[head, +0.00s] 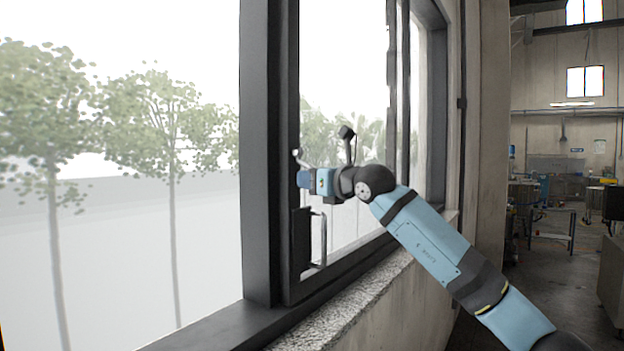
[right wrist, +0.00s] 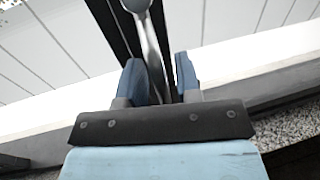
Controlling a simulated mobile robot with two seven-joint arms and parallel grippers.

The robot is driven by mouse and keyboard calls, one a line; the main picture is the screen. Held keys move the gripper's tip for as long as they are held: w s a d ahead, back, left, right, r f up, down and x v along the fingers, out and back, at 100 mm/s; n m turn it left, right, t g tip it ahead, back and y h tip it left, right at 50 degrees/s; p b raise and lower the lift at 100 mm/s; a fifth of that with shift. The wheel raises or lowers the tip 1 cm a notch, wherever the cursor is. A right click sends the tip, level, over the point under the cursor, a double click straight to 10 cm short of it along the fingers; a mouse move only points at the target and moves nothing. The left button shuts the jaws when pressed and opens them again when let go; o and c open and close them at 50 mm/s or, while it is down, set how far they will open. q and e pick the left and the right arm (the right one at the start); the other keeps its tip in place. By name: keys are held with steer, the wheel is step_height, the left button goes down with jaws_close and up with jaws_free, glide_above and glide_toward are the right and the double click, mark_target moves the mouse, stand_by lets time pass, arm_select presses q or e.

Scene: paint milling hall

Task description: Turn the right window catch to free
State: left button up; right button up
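The right window catch, a small silver lever, sits on the dark window frame. Only its tip (head: 297,155) shows in the head view, just above my right gripper (head: 305,180), which hides the rest. In the right wrist view the silver lever (right wrist: 150,40) has a rounded end at the top and runs down between the two blue fingers of my right gripper (right wrist: 161,80). The fingers stand apart, one on each side of the lever. I cannot tell whether either touches it. My left gripper is not in view.
A silver bar handle (head: 322,240) is on the frame just below my right gripper. A speckled stone sill (head: 345,312) runs below the window. The hall floor (head: 545,270) with benches and machines lies to the right.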

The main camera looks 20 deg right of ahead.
jaws_close()
